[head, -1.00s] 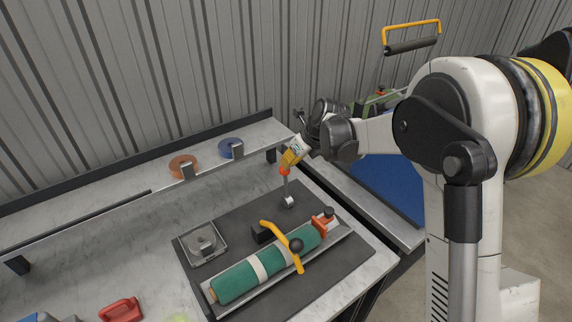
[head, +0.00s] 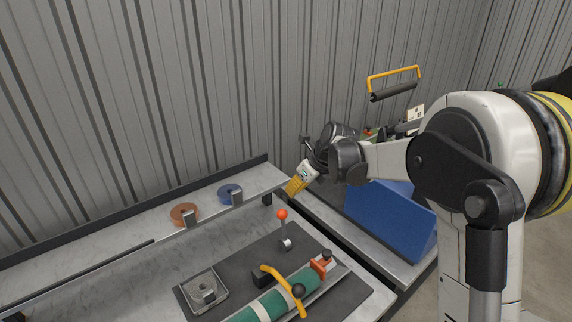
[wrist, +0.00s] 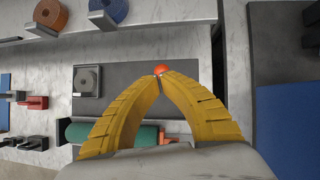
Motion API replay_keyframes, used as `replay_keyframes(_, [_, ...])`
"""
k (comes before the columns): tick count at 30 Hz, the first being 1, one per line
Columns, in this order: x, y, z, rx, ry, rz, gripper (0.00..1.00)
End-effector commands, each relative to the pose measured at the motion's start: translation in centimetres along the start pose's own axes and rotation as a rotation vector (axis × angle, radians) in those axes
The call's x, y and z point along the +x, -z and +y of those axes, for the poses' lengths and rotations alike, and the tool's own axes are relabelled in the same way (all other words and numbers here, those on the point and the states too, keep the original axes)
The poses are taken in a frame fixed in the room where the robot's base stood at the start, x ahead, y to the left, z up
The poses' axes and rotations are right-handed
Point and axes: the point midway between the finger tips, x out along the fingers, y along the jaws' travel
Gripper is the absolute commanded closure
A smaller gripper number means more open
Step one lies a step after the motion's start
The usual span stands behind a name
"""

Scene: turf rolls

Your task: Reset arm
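My gripper (head: 292,193) hangs over the right side of the bench, with its yellow fingers pointing down and left. In the wrist view its fingertips (wrist: 159,76) meet, with nothing seen held between them. A lever with an orange ball knob (head: 282,214) stands upright on the dark mat (head: 245,255). The knob is below and left of the fingers, apart from them in the head view. In the wrist view the knob (wrist: 160,70) shows just beyond the tips.
A green roll (head: 268,305) lies in a tray under a yellow curved handle (head: 275,272). A square metal holder (head: 190,291) is left of it. Brown (head: 184,213) and blue (head: 229,192) tape rolls sit on the back shelf. A tilted blue panel (head: 390,216) stands at right.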

Motion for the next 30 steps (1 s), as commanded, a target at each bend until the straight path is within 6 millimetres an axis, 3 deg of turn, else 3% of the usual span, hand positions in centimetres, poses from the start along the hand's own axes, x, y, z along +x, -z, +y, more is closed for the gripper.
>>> replay_keyframes(5, [-1.7, 0.9, 0.7, -0.124, 0.023, 0.005, 1.0])
replay_keyframes(11, [-7.4, 5.6, 3.7, -0.62, 0.106, 0.058, 1.0])
replay_keyframes(15, [-10.9, 10.3, 6.4, -1.033, 0.158, 0.131, 1.0])
replay_keyframes(19, [-13.1, 15.3, 9.0, -1.417, 0.186, 0.222, 1.0])
replay_keyframes(24, [-14.2, 22.4, 12.2, -1.903, 0.185, 0.371, 1.0])
replay_keyframes(30, [-13.8, 28.4, 14.4, -2.31, 0.143, 0.523, 1.0])
